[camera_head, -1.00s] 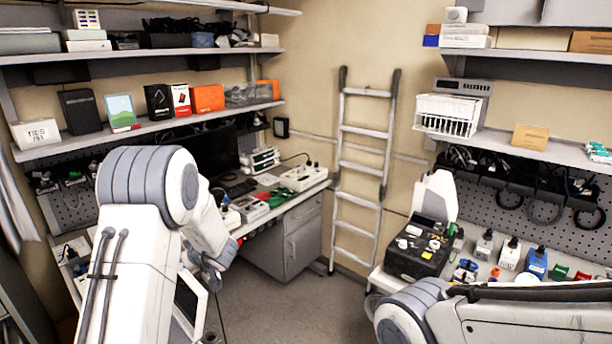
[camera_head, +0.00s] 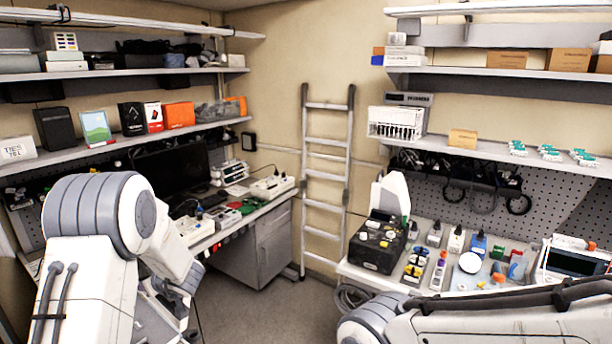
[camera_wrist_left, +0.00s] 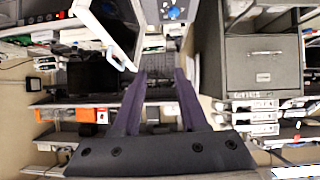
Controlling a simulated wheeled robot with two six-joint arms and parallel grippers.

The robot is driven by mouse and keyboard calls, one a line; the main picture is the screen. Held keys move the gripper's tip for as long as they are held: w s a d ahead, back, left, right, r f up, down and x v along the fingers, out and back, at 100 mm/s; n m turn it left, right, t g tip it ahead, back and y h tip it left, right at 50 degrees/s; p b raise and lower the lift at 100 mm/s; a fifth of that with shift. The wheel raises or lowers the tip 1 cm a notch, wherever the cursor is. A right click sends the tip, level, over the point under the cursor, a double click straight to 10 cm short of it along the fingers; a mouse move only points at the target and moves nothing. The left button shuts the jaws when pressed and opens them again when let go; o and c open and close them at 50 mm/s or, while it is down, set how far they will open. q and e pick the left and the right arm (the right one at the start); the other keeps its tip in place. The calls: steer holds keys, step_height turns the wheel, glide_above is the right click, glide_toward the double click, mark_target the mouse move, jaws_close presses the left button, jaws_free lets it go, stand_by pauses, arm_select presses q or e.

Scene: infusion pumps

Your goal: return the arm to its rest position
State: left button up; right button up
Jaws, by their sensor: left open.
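My left arm (camera_head: 95,220) is raised and bent at the left of the head view, with its forearm pointing down. Its gripper (camera_wrist_left: 160,74) shows in the left wrist view as two dark fingers spread apart, with nothing between them. A white-framed device with a dark screen (camera_wrist_left: 112,28) is at the top of that view, close to the left finger; I cannot tell whether they touch. My right arm (camera_head: 490,318) lies across the lower right of the head view, and its gripper is out of frame.
A left workbench (camera_head: 255,212) holds pumps and boards above a grey cabinet (camera_head: 262,245), also in the left wrist view (camera_wrist_left: 262,65). A ladder (camera_head: 327,180) leans on the back wall. A right bench carries a black case (camera_head: 378,243) and small parts. Bare floor lies between.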

arm_select(q)
steer(key=w+d+m+t+h+b, duration=0.25)
steer(key=d+m+h+b, duration=0.35)
steer(key=d, duration=1.2)
steer(key=s+d+f+m+g+h+b, duration=0.1)
steer(key=s+d+m+h, duration=0.15)
steer(key=s+d, duration=0.4)
steer(key=s+d+f+m+g+h+b, duration=0.1)
steer(key=s+d+m+h, duration=0.15)
steer(key=d, duration=0.65)
steer(key=s+d+f+m+g+h+b, duration=0.1)
steer(key=s+d+f+m+g+b, duration=0.15)
steer(key=s, duration=0.65)
steer(key=s+d+f+m+g+h+b, duration=0.15)
steer(key=s+d, duration=0.25)
steer(key=s, duration=0.4)
steer(key=s+a+f+m+g+y+b, duration=0.1)
steer(key=s+a+m, duration=0.1)
steer(key=s, duration=0.4)
steer(key=s+a+f+m+g+y+b, duration=0.1)
steer(key=s+a+f+g+y, duration=0.1)
steer(key=s, duration=0.5)
steer(key=shift+s+a+f+m, duration=0.2)
steer(key=shift+a+f+m, duration=0.05)
steer(key=shift+a+m, duration=0.2)
